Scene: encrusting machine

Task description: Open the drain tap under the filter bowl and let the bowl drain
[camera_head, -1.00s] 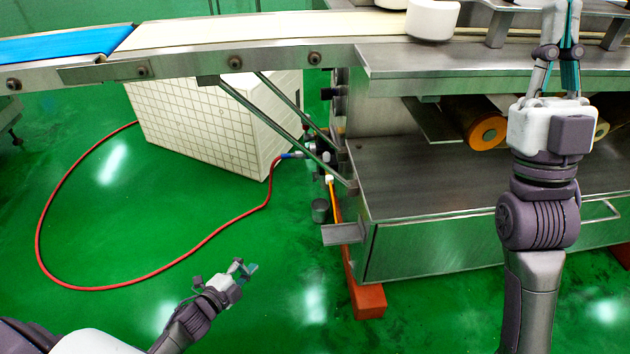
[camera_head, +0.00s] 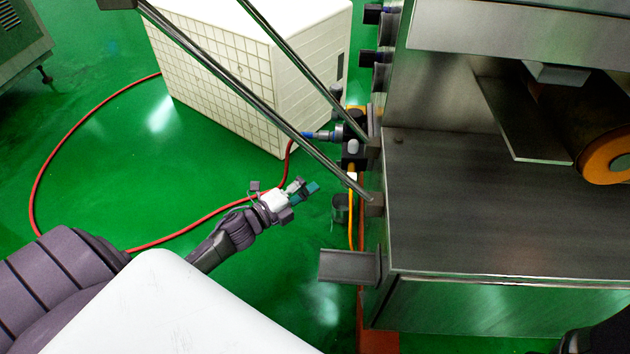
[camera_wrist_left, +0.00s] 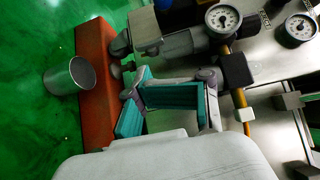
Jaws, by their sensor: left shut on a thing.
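My left gripper (camera_head: 304,190), with teal finger pads, is low over the floor, left of the machine's front leg. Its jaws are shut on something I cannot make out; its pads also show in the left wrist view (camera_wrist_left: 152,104). In the head view it appears apart from the dark filter unit (camera_head: 354,132) on the machine's side. A grey cylinder (camera_wrist_left: 178,44), perhaps the filter bowl, and a round gauge (camera_wrist_left: 223,17) lie beyond the fingers in the wrist view. I cannot pick out the drain tap. A metal cup (camera_head: 340,208) stands below the unit.
A red hose (camera_head: 180,236) curves over the floor to the unit. A yellow-orange tube (camera_head: 351,230) hangs below it. Two steel struts (camera_head: 250,95) cross above. A steel bracket (camera_head: 348,266) juts out near my gripper. A white tiled box (camera_head: 310,105) stands behind.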

